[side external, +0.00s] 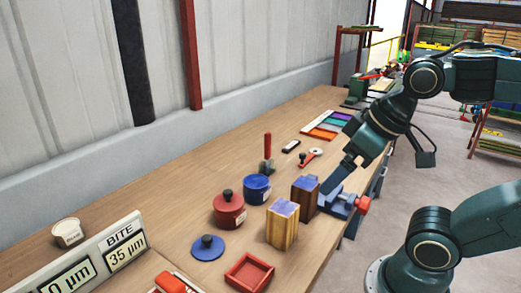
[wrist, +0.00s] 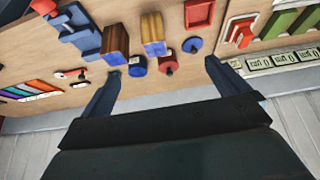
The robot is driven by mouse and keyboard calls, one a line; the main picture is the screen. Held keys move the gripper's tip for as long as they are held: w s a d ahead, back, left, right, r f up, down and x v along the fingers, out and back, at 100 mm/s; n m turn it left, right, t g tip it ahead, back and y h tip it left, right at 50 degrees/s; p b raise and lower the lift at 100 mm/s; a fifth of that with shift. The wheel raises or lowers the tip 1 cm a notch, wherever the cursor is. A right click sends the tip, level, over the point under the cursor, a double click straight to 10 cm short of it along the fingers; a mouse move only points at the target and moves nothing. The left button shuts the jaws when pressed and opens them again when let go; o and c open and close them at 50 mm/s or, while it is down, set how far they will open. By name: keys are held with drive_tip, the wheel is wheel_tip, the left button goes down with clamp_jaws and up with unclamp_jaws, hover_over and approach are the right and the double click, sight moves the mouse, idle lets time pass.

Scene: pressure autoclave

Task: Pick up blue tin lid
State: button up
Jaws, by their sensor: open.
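The blue tin lid (side external: 208,247) is a flat blue disc with a dark knob, lying on the bench in front of the red tin. It also shows in the wrist view (wrist: 193,45), near the red tray. The blue tin (side external: 257,190) stands without this lid behind the red tin (side external: 229,210), which has its own red lid on. My gripper (side external: 338,178) is high over the right side of the bench, well apart from the lid. In the wrist view its two fingers (wrist: 161,68) are spread wide with nothing between them.
Two wooden blocks with blue tops (side external: 283,224) stand between my gripper and the lid. A blue vise (side external: 342,200) with a red knob sits at the bench edge. A red tray (side external: 249,274) lies near the lid. A sign board (side external: 95,262) stands at left.

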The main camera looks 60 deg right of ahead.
drive_tip(key=w+a+r+n+g, duration=0.1)
drive_tip(key=w+a+n, duration=0.1)
drive_tip(key=w+n, duration=0.4)
drive_tip(key=n+g, duration=0.5)
drive_tip(key=n, duration=0.7)
hover_over(208, 237)
wheel_tip(208, 237, down, 12)
drive_tip(key=shift+d+f, duration=0.15)
drive_tip(key=shift+f, duration=0.05)
wheel_tip(208, 237, down, 8)
drive_tip(key=shift+f, duration=0.3)
drive_tip(key=shift+f, duration=0.1)
drive_tip(key=shift+w+f, duration=0.1)
drive_tip(key=shift+f, duration=2.35)
